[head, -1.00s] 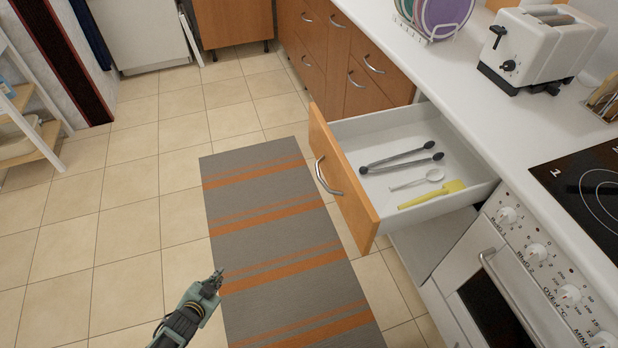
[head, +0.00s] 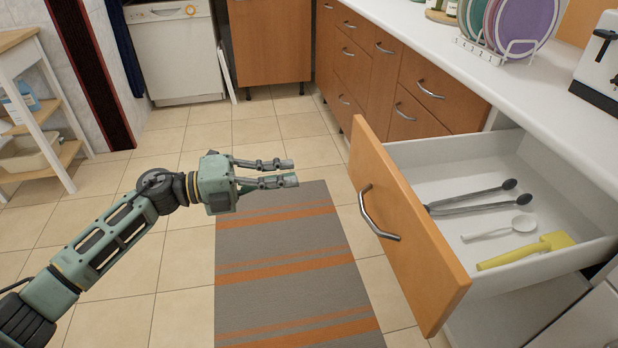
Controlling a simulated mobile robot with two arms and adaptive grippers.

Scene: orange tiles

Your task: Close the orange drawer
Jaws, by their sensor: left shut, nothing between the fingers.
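The orange drawer (head: 408,235) is pulled out from the counter at the right of the head view, with a curved metal handle (head: 373,215) on its front. Inside its white box lie dark tongs (head: 470,207), a white spoon (head: 500,229) and a yellow utensil (head: 527,251). My left gripper (head: 292,171) is to the left of the drawer front, pointing right toward it, shut and empty. A gap separates its fingertips from the drawer front and handle. My right gripper is not in view.
A grey and orange striped rug (head: 290,265) lies on the tiled floor below the gripper. The white countertop (head: 480,75) holds a plate rack (head: 497,45) and a toaster (head: 598,75). Closed orange drawers (head: 425,90) stand beyond. A shelf (head: 40,110) stands at the left.

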